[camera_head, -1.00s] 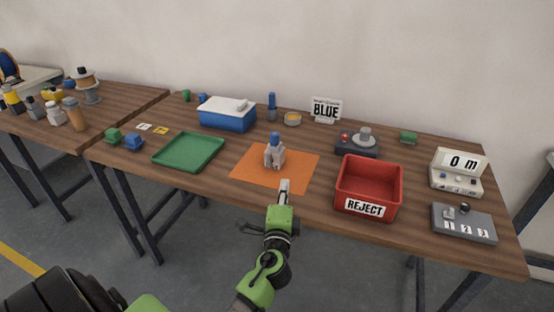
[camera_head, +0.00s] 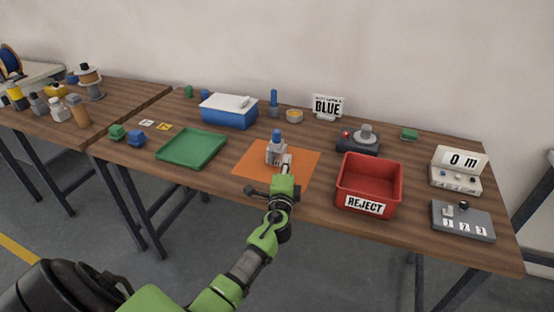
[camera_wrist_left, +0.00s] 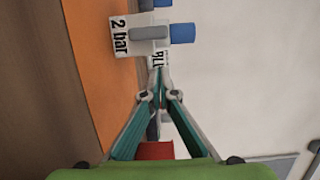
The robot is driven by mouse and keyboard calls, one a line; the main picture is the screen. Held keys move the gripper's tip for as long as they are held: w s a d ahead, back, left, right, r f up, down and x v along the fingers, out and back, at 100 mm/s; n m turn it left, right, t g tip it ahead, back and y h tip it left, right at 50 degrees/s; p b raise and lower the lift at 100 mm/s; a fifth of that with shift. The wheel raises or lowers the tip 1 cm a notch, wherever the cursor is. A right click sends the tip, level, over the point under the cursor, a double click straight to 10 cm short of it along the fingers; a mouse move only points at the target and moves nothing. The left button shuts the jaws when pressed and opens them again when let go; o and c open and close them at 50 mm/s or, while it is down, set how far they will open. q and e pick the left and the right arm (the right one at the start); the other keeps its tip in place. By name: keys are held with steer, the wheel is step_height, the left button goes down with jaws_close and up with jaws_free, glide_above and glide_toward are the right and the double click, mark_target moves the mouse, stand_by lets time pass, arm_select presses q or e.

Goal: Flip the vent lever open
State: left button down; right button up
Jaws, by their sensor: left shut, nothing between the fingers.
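A small grey-white unit (camera_head: 275,155) with a blue top (camera_head: 277,135) stands upright on the orange mat (camera_head: 250,169). In the left wrist view the unit (camera_wrist_left: 122,42) carries a "2 bar" label, blue parts (camera_wrist_left: 183,33) and a grey bar-shaped part (camera_wrist_left: 150,32). I cannot tell for sure which part is the vent lever. My left gripper (camera_head: 287,160) is shut and empty, at the unit's front right side. Its closed fingertips also show in the left wrist view (camera_wrist_left: 158,75), close to the unit; I cannot tell if they touch. My right gripper is not in view.
The red REJECT bin (camera_head: 370,178) stands right of the mat, and a green tray (camera_head: 190,149) lies left. A blue box with a white lid (camera_head: 229,112) is behind. A grey switch panel (camera_head: 462,222) sits at the right. Table between tray and mat is clear.

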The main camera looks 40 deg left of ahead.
mark_target(272, 155)
arm_select(q)
steer(key=shift+s+a, duration=0.25)
steer(key=shift+a, duration=0.35)
steer(key=shift+s+a, duration=0.2)
steer(key=shift+a, duration=0.4)
steer(key=shift+s+a, duration=0.1)
steer(key=shift+a, duration=0.25)
